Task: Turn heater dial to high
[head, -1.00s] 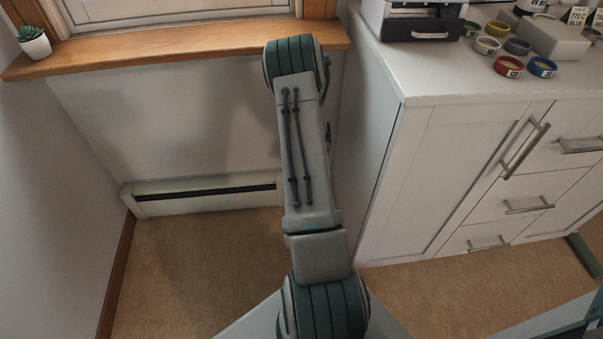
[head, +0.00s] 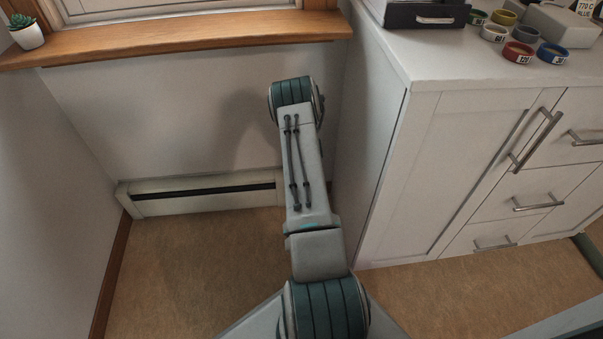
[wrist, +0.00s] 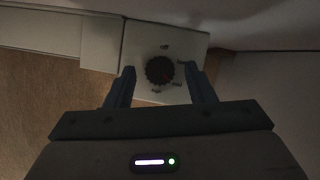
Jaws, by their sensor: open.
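The heater (head: 205,193) is a long white baseboard unit with a dark slot, low on the wall under the window in the head view. My gripper (wrist: 162,78) is open, with one finger at each side of the dial in the picture. I cannot tell whether the fingers touch it. The head view hides the dial and gripper behind my arm.
A white cabinet (head: 440,175) with metal handles stands close to the right of my arm. Coloured rings (head: 518,52) lie on its top. A wooden sill (head: 180,42) with a small potted plant (head: 26,33) runs above the heater. The floor (head: 190,265) left of my arm is clear.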

